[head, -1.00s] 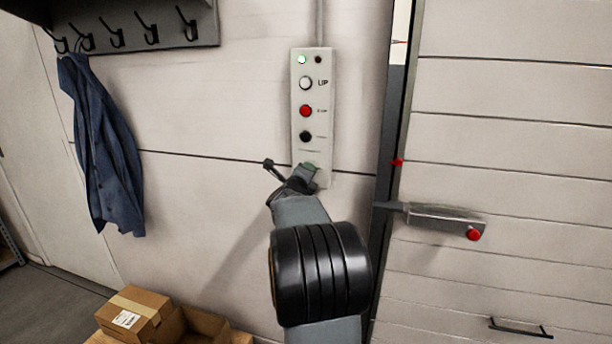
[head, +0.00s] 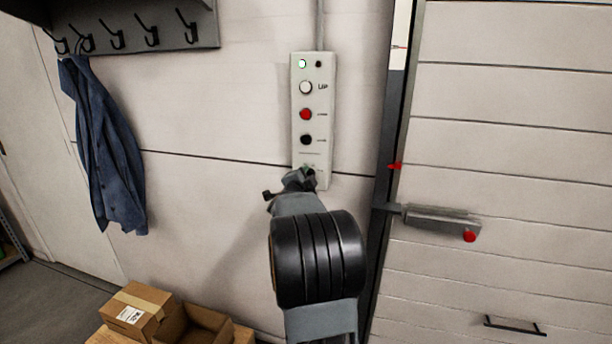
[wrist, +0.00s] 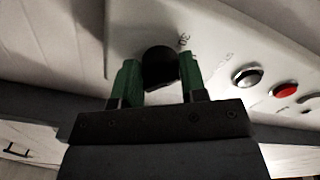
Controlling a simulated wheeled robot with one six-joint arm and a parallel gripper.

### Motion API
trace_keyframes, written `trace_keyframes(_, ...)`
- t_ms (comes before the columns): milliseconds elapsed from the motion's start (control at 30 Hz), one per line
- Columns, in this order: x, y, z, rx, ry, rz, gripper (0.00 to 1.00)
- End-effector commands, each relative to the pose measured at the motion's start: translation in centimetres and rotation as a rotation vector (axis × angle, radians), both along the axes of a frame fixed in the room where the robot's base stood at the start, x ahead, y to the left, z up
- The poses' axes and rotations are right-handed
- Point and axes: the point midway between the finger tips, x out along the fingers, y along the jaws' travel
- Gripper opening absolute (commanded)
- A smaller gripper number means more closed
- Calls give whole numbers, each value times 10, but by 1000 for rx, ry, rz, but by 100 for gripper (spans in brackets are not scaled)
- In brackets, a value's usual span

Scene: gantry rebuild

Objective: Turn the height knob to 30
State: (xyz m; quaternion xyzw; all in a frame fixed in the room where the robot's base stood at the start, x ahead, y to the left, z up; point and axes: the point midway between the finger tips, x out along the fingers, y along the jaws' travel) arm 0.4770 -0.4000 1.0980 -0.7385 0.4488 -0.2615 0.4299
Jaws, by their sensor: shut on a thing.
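The pale control panel (head: 311,120) is fixed to the wall in the head view. The black height knob (wrist: 159,67) shows in the wrist view, between the green fingers of my gripper (wrist: 160,80). The fingers are shut on the knob, one on each side. A small "30" mark is on the panel near the knob; the knob's pointer is not visible. In the head view my gripper (head: 306,172) is at the panel's lower end and hides the knob.
Above the knob are a black button (head: 306,140), a red button (head: 306,114) and a white button (head: 306,87). A door with a handle (head: 440,218) is at right. A jacket (head: 105,150) hangs at left. Boxes (head: 138,309) are low at left.

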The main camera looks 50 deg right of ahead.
Motion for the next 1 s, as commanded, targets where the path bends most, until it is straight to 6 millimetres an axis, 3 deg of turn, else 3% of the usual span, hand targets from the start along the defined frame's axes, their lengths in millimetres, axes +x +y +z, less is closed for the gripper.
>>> trace_keyframes(400, 0, 0, 0, -106, 202, 0, 16)
trace_keyframes(1000, -1, 0, -1, -132, 254, 0, 16)
